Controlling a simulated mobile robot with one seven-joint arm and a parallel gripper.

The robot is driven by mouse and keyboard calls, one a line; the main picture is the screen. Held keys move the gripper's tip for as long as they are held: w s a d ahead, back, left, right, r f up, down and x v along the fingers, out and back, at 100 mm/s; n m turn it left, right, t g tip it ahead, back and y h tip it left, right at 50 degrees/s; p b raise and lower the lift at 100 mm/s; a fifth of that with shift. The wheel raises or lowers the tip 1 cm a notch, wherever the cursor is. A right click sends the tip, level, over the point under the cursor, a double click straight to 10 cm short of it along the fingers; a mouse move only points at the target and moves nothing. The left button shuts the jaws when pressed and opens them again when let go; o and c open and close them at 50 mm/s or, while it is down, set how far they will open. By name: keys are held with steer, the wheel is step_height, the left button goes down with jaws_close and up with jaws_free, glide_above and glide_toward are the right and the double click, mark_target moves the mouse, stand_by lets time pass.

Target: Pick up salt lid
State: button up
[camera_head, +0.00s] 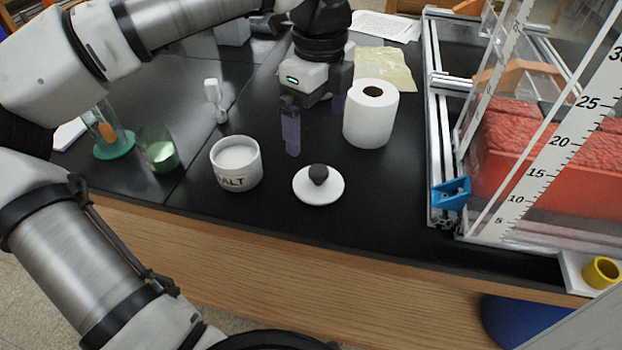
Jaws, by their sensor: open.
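The salt lid (305,191) is a white disc with a dark round knob. It lies flat on the black table, near the front edge. The white salt jar (236,169) stands open to the left of the lid, with "SALT" lettering partly visible and white contents inside. My gripper (312,125) is above and behind the lid, pointing down, with purple fingers. It is open and apart from the lid. One finger shows clearly; the other is partly hidden beside the paper roll.
A white paper roll (371,115) stands close to the right of my gripper. An extrusion frame (434,120) with a scale panel stands at the right. A green glass (158,151), a small timer-like white object (214,98) and a beaker (112,135) stand left. The table in front of the lid is clear.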

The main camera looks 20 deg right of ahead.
mark_target(319, 170)
step_height(319, 170, down, 8)
steer(key=shift+r+p, duration=0.1)
steer(key=shift+p, duration=0.4)
steer(key=shift+d+f+p, duration=0.2)
steer(key=shift+f+p, duration=0.75)
steer(key=shift+f, duration=1.7)
steer(key=c, duration=0.8)
steer(key=shift+r, duration=0.1)
